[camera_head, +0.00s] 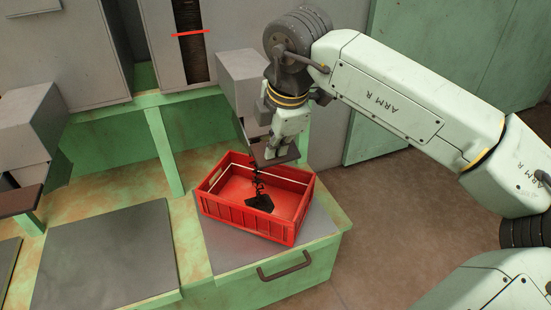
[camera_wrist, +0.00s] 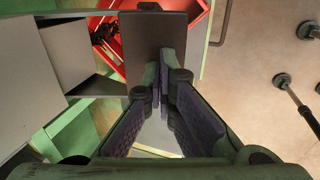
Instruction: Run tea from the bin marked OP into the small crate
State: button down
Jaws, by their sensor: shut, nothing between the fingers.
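A small red crate (camera_head: 281,230) stands on a grey plate under a chute. Dark tea (camera_head: 260,203) lies in a small heap on its floor, and a dark broken stream (camera_head: 258,183) hangs above it from the chute. The crate's corner (camera_wrist: 190,50) and dark tea in it (camera_wrist: 105,33) show in the wrist view. My gripper (camera_head: 280,150) is shut and empty at the chute's brown flap (camera_head: 278,158). In the wrist view my closed fingertips (camera_wrist: 162,75) are at the edge of the dark flap (camera_wrist: 152,35); contact is unclear. No OP mark is readable.
A grey bin front (camera_head: 163,40) has a dark window with a red line. Another grey chute (camera_head: 25,125) with a brown flap is at left. An empty grey plate (camera_head: 105,250) lies left of the crate. A handle (camera_head: 284,266) juts below the crate. Floor at right is open.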

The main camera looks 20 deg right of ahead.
aim_at(277, 159)
jog(key=f+t+b, duration=0.1)
jog(key=f+b, duration=0.1)
jog(key=b, duration=0.1)
jog(key=f+t+b, duration=0.1)
jog(key=f+b, duration=0.1)
jog(key=b, duration=0.2)
jog(key=shift+w, duration=0.2)
jog(key=b, duration=0.1)
jog(key=t+b, duration=0.1)
jog(key=b, duration=0.1)
jog(key=shift+w+f+t, duration=0.2)
jog(key=shift+f+t, duration=0.1)
jog(key=shift+f, duration=0.05)
jog(key=shift+b, duration=0.45)
jog(key=shift+f, duration=0.1)
dwell(5.9)
